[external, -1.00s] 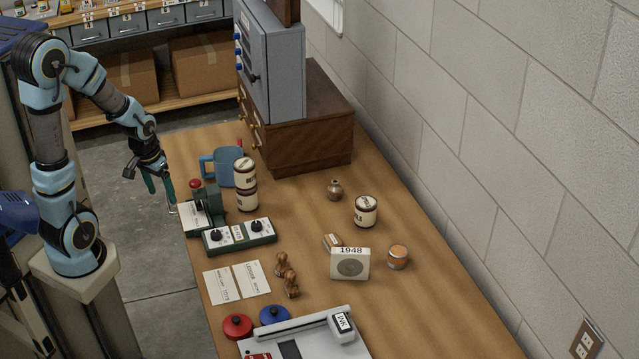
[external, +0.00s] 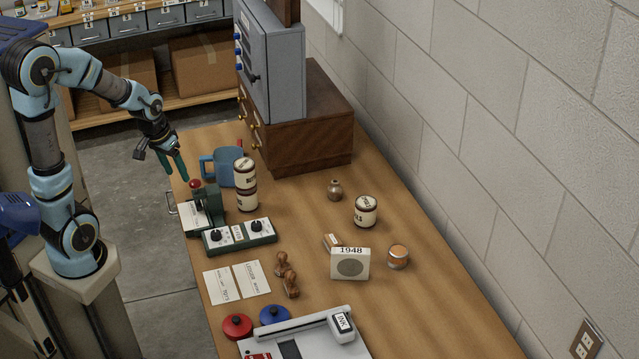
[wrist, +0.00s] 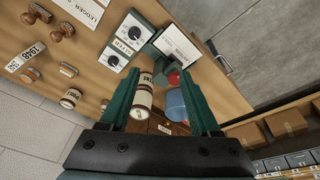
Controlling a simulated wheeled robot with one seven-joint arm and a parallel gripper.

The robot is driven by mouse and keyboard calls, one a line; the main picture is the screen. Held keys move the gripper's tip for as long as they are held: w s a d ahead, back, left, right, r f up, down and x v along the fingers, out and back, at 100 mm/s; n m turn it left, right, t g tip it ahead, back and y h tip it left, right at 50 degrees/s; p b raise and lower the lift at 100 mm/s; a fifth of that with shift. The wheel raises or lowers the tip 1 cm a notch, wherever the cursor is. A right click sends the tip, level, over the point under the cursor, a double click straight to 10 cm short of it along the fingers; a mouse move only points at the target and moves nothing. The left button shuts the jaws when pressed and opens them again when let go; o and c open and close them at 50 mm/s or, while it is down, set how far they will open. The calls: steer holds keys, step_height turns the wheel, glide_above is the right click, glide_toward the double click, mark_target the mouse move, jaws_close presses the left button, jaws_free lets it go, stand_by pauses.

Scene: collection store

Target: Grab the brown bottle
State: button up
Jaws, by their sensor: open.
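The small brown bottle (external: 335,191), round-bodied with a short neck, stands upright on the wooden table, in front of the brown wooden cabinet. In the wrist view a small brown shape left of the fingers may be the same bottle, too small to be sure. My gripper (external: 180,166) is above the table's left edge, well left of the bottle and apart from it. In the wrist view its two green fingers (wrist: 160,80) are spread with nothing held between them.
A blue mug (external: 228,167) and two stacked labelled jars (external: 246,185) stand between my gripper and the bottle. A green stamping device (external: 206,210) is at the left edge. Another labelled jar (external: 365,211) stands right of the bottle. The cabinet (external: 310,140) rises behind.

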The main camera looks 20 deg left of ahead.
mark_target(335, 190)
steer(key=w+d+n+t+b, duration=0.1)
steer(key=w+d+t+b, duration=0.7)
steer(key=w+d, duration=2.1)
steer(key=f+t+p, duration=0.1)
steer(key=f, duration=0.4)
steer(key=f+t+p, duration=0.1)
steer(key=f, duration=0.5)
steer(key=f+t+p, duration=0.1)
steer(key=f, duration=0.5)
steer(key=shift+a, duration=0.2)
steer(key=shift+w+f, duration=0.25)
steer(key=shift+f, duration=0.1)
steer(key=p+x, duration=0.2)
steer(key=x, duration=0.8)
steer(key=shift+w+f+p, duration=0.1)
steer(key=shift+w+p, duration=0.05)
steer(key=shift+p, duration=0.25)
